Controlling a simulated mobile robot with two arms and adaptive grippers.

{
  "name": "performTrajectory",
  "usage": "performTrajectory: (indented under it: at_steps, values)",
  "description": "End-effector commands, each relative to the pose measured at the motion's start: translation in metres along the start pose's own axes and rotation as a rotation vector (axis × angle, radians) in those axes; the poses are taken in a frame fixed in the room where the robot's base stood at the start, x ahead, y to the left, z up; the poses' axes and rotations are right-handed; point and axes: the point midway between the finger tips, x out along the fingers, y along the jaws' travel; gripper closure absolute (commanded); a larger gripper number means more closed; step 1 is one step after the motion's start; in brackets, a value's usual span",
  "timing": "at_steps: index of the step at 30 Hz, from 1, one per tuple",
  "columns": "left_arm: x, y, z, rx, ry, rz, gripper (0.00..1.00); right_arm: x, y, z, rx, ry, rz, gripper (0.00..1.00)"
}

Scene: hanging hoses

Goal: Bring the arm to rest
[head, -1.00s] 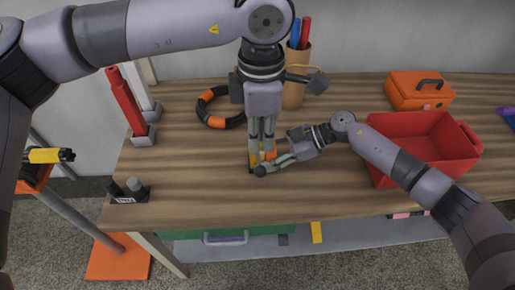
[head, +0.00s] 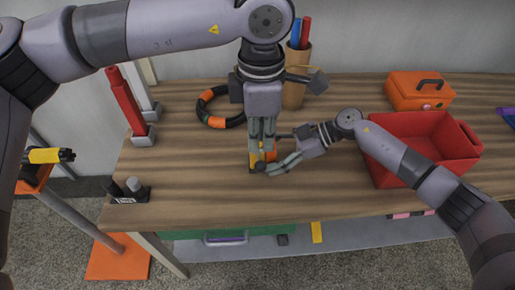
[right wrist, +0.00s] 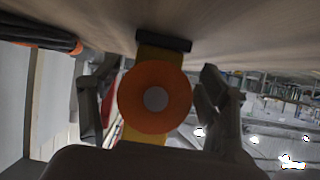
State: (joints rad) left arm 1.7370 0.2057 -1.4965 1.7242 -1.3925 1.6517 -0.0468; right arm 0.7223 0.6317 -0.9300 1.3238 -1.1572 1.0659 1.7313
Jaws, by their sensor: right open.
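My left gripper (head: 262,146) points straight down over the table, with its fingers close together at a small yellow and orange item (head: 256,158). Whether it is shut on the item is unclear. My right gripper (head: 272,163) is open and reaches in from the right, its fingertips beside the same item. In the right wrist view, the item shows an orange disc (right wrist: 155,95) with a grey centre, a yellow body and a black end. It appears between the spread fingers of my right gripper (right wrist: 158,92), with visible gaps on both sides.
A red bin (head: 420,145) and an orange toolbox (head: 420,91) stand on the right of the wooden table (head: 210,185). A small black holder (head: 125,192) stands at the left front edge.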

Motion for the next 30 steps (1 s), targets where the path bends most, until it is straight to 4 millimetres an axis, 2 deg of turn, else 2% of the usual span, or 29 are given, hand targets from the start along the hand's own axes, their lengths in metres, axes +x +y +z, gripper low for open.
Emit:
performTrajectory:
  at_steps: [3, 9, 17, 20, 24, 30]
  values:
    - [0.000, 0.000, 0.000, 0.000, 0.000, 0.000, 0.88, -0.023, 0.001, 0.000, -0.001, -0.002, 0.003, 0.31]
    - [0.000, 0.000, 0.000, 0.000, 0.000, 0.000, 0.88, -0.051, 0.000, 0.001, 0.000, -0.001, 0.001, 0.31]
    - [-0.001, 0.000, 0.000, 0.000, 0.000, 0.000, 0.88, -0.059, 0.000, -0.001, 0.000, 0.001, -0.001, 0.31]
    - [-0.012, 0.000, 0.000, 0.000, 0.000, 0.001, 0.88, -0.064, 0.000, -0.011, -0.001, 0.001, -0.001, 0.31]
    - [-0.040, 0.000, 0.000, 0.000, 0.000, 0.001, 0.88, -0.077, 0.000, -0.035, -0.001, 0.001, 0.000, 0.31]
    - [-0.069, 0.000, 0.000, 0.000, 0.000, 0.000, 0.88, -0.091, 0.000, -0.061, 0.000, 0.001, -0.001, 0.31]
